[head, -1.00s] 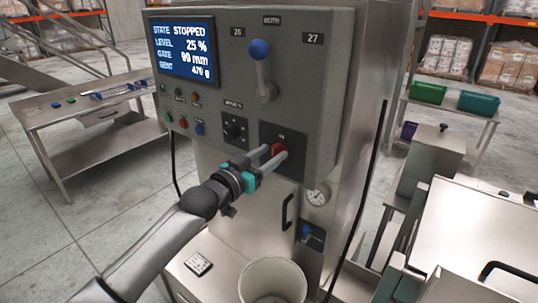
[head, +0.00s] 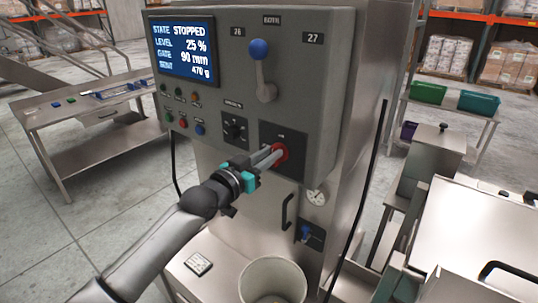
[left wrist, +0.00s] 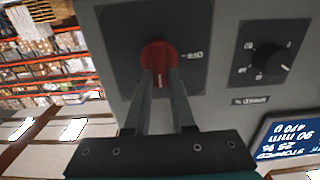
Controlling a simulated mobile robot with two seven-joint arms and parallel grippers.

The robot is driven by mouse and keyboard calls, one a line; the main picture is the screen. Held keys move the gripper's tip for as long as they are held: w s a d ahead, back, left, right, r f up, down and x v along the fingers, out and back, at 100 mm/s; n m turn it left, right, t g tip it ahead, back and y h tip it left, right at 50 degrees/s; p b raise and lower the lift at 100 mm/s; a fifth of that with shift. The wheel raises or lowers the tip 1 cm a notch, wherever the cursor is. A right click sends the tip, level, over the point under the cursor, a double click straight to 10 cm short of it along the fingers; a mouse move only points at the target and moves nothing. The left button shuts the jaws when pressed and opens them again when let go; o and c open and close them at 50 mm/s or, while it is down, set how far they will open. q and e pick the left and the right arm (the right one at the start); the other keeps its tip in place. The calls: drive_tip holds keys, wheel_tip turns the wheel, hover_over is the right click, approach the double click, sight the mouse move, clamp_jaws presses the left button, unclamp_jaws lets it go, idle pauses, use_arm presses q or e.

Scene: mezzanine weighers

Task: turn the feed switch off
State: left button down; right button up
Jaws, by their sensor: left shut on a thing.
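The feed switch is a red rotary knob (head: 279,153) on a dark plate on the grey control box. It also shows in the left wrist view (left wrist: 157,54), with a pale mark on its lower part. My left gripper (head: 270,156) is shut on the knob, its two long grey fingers on either side of it. In the left wrist view the fingers (left wrist: 160,84) close in on the knob's grip. The screen (head: 184,50) reads STATE STOPPED, LEVEL 25 %, 90 mm and 470 g. My right gripper is not in view.
A lever with a blue ball (head: 259,50) stands above the switch. A black selector dial (head: 235,130) and several coloured buttons are to its left. A steel table (head: 85,115) stands at left.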

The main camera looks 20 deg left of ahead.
use_arm(q)
drive_tip(key=n, duration=0.2)
drive_tip(key=n+p, duration=0.1)
drive_tip(key=shift+w+a+n, duration=0.1)
drive_tip(key=shift+a+n, duration=0.1)
drive_tip(key=shift+n, duration=0.2)
drive_tip(key=shift+w+a+f+n+p, duration=0.15)
drive_tip(key=shift+f+n+p, duration=0.1)
drive_tip(key=shift+n, duration=2.1)
drive_tip(key=shift+s+a+f+n+p, duration=0.1)
drive_tip(key=shift+a+f+n+p, duration=0.1)
drive_tip(key=shift+n, duration=2.2)
drive_tip(key=shift+w+a+f+n+p, duration=0.1)
drive_tip(key=shift+f+n+p, duration=0.15)
drive_tip(key=shift+n, duration=2.1)
drive_tip(key=c, duration=0.8)
unclamp_jaws()
drive_tip(key=shift+o, duration=0.2)
